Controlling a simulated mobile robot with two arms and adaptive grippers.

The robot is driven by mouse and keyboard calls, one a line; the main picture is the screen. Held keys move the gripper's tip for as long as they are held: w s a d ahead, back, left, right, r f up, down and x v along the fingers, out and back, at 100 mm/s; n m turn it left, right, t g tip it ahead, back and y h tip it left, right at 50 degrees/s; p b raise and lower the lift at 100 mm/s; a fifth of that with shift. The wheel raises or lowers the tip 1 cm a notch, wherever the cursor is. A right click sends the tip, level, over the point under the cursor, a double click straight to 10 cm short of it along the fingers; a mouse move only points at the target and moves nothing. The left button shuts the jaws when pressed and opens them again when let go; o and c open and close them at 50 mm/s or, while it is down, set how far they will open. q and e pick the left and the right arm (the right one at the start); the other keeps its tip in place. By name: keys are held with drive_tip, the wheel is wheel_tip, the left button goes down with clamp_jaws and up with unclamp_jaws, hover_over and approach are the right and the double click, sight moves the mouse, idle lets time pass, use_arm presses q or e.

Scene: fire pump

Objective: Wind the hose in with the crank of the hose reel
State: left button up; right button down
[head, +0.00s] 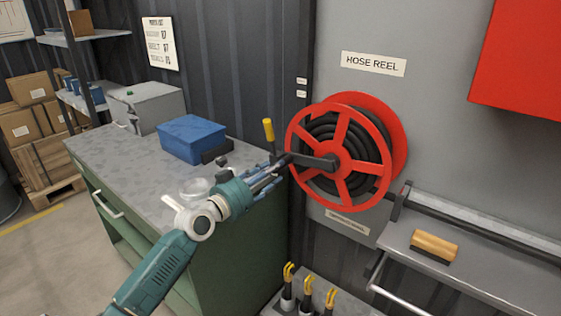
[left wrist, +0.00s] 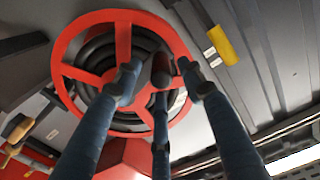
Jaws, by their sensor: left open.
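The hose reel (head: 376,178) is a red spoked wheel with black hose wound inside it, on the grey wall panel. Its dark crank arm (head: 312,160) runs left from the hub. My left gripper (head: 281,166) is at the outer end of the crank, its blue fingers open. In the left wrist view the reel (left wrist: 66,57) is behind the fingers. A dark rounded crank handle (left wrist: 162,69) shows between the spread fingertips (left wrist: 160,78); I cannot tell whether they touch it. The hose's free end cannot be made out. My right gripper is not in view.
A yellow-handled lever (head: 268,130) stands just left of the reel, close above my gripper. A green workbench (head: 125,160) holds a blue box (head: 193,138). A grey shelf (head: 480,275) with a wooden-backed brush (head: 434,246) is at lower right. Yellow-tipped tools (head: 308,287) stand below.

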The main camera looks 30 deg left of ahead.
use_arm(q)
drive_tip(key=w, duration=0.5)
drive_tip(key=shift+w+d+p, duration=0.1)
drive_tip(key=shift+d+p, duration=0.05)
drive_tip(key=shift+p, duration=0.15)
drive_tip(key=shift+w, duration=0.4)
clamp_jaws()
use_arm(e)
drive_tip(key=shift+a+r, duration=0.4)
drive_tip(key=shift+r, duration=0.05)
